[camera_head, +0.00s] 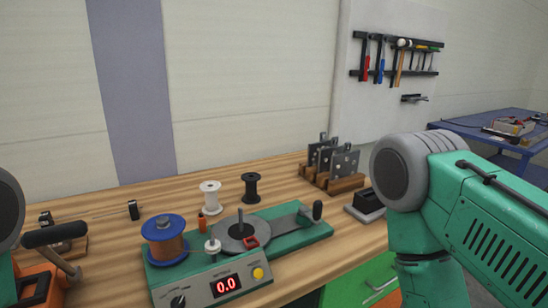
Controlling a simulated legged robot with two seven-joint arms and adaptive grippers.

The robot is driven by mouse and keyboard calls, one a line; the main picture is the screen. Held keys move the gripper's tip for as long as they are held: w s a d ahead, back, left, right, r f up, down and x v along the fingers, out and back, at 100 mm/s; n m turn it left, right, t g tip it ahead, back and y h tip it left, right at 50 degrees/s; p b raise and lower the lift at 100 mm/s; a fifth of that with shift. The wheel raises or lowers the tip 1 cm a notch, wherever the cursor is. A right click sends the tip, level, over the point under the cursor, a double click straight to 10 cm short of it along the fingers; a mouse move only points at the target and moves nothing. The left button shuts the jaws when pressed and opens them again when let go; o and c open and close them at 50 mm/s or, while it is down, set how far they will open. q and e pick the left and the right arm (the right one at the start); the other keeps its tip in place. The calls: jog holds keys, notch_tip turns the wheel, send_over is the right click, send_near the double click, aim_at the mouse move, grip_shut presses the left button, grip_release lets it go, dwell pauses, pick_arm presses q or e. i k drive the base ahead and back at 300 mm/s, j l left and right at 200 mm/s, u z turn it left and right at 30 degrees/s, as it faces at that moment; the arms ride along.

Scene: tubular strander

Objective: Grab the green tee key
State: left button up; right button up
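I cannot clearly make out a green tee key. A green winding machine (290,240) sits on the wooden bench. My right arm fills the right side, and its gripper is out of the picture. Part of my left arm shows at the left edge, and its gripper is also out of the picture.
The machine carries a copper-wound spool (166,246). White (210,197) and black (250,187) spools stand behind it. Dark plates in a wooden holder (346,184) stand at the bench's right end. A black-handled orange device (45,275) is lower left. A blue table (470,130) stands far right.

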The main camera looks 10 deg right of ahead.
aim_at(429, 70)
jog(key=l, duration=0.5)
jog(key=i+l+z, duration=0.1)
jog(key=l, duration=0.35)
jog(key=i+l, duration=0.1)
jog(key=l, duration=0.4)
jog(key=i+l, duration=0.1)
jog(key=l, duration=0.35)
jog(key=i+l+z, duration=0.1)
jog(key=l, duration=0.4)
jog(key=i+l, duration=0.1)
jog(key=l, duration=0.35)
